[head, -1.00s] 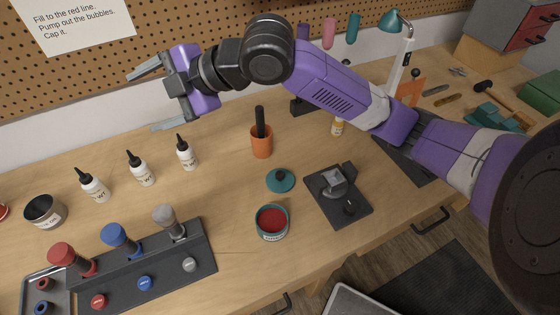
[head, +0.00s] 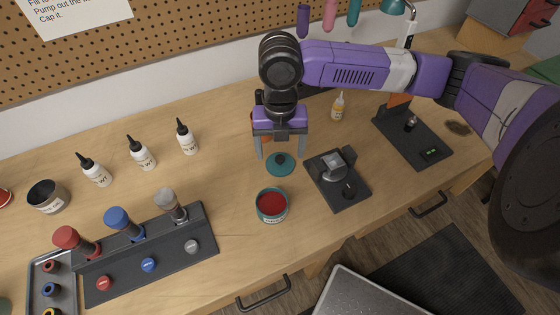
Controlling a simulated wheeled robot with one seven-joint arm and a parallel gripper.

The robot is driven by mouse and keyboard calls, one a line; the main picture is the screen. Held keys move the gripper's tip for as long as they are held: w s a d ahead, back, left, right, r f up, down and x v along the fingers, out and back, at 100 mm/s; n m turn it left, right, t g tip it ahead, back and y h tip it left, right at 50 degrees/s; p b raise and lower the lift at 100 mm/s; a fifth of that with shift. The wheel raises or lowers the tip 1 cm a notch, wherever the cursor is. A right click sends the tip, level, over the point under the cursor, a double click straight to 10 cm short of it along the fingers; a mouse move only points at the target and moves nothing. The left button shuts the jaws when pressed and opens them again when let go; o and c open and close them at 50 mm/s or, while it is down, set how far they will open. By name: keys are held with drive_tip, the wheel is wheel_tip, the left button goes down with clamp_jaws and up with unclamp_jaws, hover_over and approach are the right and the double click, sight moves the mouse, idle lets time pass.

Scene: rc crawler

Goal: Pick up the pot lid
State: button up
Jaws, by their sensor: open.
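The pot lid (head: 280,168) is a teal disc with a dark knob in its middle. It lies flat on the wooden bench, just behind a small open pot (head: 272,204) with red contents. My gripper (head: 281,154) points down over the lid, with its two grey fingers spread to the left and right of the knob. The fingers are open and empty. I cannot tell how far the fingertips are above the lid. My gripper hides most of the orange cup behind it.
A dark fixture plate (head: 338,180) with a metal part stands close on the right of the lid. Several white dropper bottles (head: 142,155) stand to the left. A black rack (head: 148,257) with red, blue and grey pieces is at front left.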

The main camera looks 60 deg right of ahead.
sight(280, 157)
drive_tip(key=shift+f, duration=1.75)
drive_tip(key=c, duration=1.1)
drive_tip(key=shift+r, duration=0.1)
